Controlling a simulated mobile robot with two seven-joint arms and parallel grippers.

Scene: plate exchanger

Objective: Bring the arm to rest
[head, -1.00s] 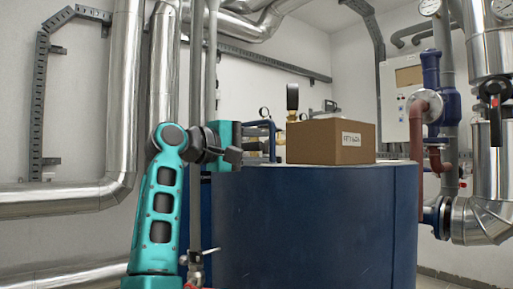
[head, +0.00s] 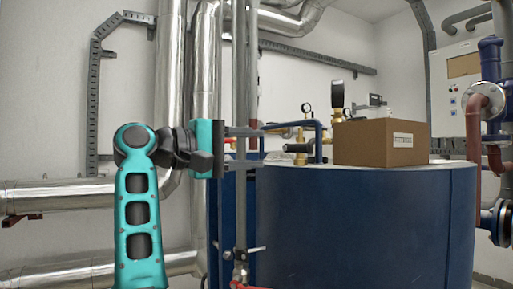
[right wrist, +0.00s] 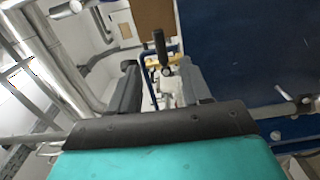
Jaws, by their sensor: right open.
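My right arm (head: 138,215), teal with dark joints, stands at the left of the head view. Its right gripper (head: 258,130) is at about the height of the tank top and points to the right. In the right wrist view the two dark fingers (right wrist: 162,88) are spread apart with nothing held between them. Beyond the gap show a brass fitting and a dark upright handle (right wrist: 160,45). In the head view the gripper is in front of thin vertical pipes, left of the brass valve (head: 299,148); whether it touches anything is unclear. My left gripper is not in view.
A large blue tank (head: 365,225) fills the middle right. A labelled cardboard box (head: 380,142) sits on top of it. Silver pipes (head: 205,70) run behind my arm. A red-brown pipe (head: 474,130) and a control cabinet (head: 455,75) stand at the right.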

